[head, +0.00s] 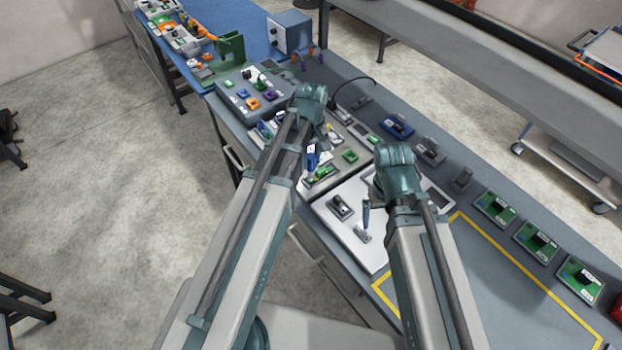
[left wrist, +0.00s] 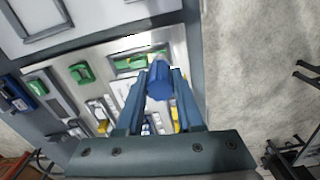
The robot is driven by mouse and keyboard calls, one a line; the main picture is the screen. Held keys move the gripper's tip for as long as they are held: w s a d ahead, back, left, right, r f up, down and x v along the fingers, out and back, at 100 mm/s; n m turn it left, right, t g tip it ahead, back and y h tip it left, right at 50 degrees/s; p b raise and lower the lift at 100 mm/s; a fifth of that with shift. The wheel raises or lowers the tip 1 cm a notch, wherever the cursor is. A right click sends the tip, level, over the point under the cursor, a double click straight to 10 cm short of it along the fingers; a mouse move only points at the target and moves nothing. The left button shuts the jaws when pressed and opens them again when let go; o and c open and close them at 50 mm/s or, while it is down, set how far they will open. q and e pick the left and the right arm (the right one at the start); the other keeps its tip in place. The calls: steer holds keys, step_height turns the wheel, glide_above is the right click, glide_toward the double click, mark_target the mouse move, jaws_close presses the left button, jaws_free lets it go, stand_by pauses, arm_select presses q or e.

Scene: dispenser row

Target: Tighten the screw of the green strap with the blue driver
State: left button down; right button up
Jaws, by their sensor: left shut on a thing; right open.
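My left gripper (head: 312,160) is shut on the blue driver, over the front part of the grey panel. In the left wrist view the blue driver (left wrist: 159,82) sits between the two fingers, its blunt end toward the camera; its tip is hidden. Beneath it is a light plate with several green pieces, one near the driver (left wrist: 127,63) and another further left (left wrist: 81,72). In the head view a green piece (head: 350,156) lies right of the left gripper. I cannot tell which is the green strap, and no screw is clear. My right gripper (head: 366,214) is open and empty above the white board.
The white board (head: 335,232) carries dark clamp-like fittings (head: 341,207). Several green modules (head: 496,207) line the right side. Yellow tape (head: 520,272) marks a clear bench area.

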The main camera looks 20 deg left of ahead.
arm_select(q)
steer(key=shift+n, duration=0.4)
steer(key=n, duration=1.1)
steer(key=shift+n, duration=0.4)
steer(key=shift+f+n, duration=0.2)
steer(key=shift+n, duration=0.4)
steer(key=shift+n+b, duration=0.3)
steer(key=shift+n, duration=0.5)
steer(key=shift+f, duration=0.2)
